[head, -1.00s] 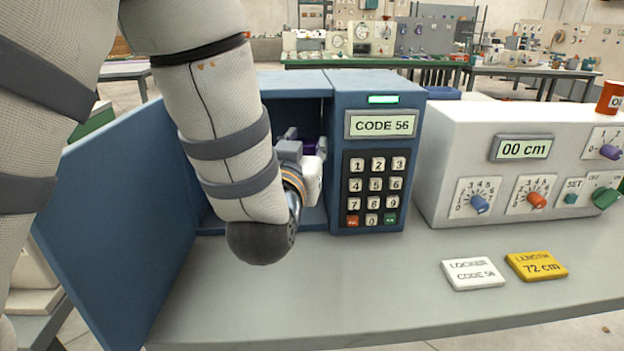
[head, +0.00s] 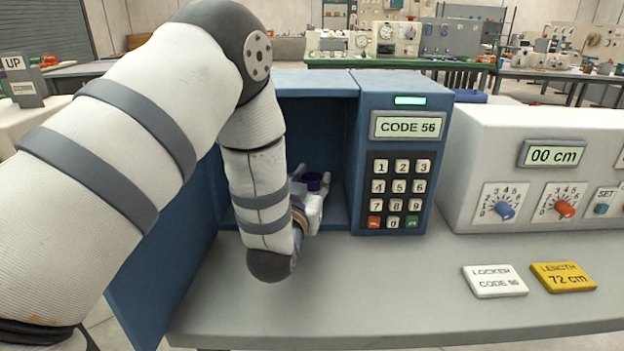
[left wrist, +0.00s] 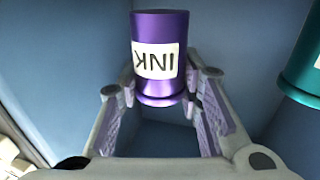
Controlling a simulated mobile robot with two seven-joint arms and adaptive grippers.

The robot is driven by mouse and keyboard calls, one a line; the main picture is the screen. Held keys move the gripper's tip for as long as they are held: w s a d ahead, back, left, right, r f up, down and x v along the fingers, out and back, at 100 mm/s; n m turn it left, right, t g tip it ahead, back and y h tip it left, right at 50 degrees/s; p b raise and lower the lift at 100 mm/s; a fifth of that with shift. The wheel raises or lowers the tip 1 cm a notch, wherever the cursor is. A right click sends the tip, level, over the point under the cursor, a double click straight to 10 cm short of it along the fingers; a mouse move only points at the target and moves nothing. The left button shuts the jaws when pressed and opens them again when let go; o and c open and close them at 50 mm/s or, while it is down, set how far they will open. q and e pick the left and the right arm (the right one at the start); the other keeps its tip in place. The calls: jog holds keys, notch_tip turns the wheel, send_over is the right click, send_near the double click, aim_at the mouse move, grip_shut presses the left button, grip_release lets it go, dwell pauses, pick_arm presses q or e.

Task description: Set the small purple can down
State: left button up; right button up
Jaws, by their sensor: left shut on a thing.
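The small purple can (head: 313,181) is in my left gripper (head: 312,187), at the mouth of the open blue locker. In the left wrist view, the purple can (left wrist: 160,50) has a white label reading INK, upside down in that picture. The fingers of my left gripper (left wrist: 163,88) are on both sides of its lower part and shut on it. In the head view, my gripper hides much of the can, and I cannot tell whether its base touches anything. My right gripper is in neither view.
The blue locker (head: 351,110) has a keypad and display reading CODE 56. Its door (head: 165,255) stands open at the left. A teal can (left wrist: 308,65) is at the right in the left wrist view. Two cards (head: 495,281) lie on the grey table (head: 400,290), whose front is otherwise clear.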

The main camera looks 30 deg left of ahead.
pick_arm(q)
jog(key=shift+f, duration=0.45)
jog(key=o, duration=1.1)
jog(key=shift+o, duration=0.3)
jog(key=shift+f, duration=0.15)
jog(key=shift+s, duration=0.1)
jog(key=shift+r, duration=0.45)
jog(key=v, duration=1.1)
jog(key=shift+s+d+r, duration=0.15)
jog(key=shift+s+r, duration=0.15)
jog(key=shift+s, duration=0.1)
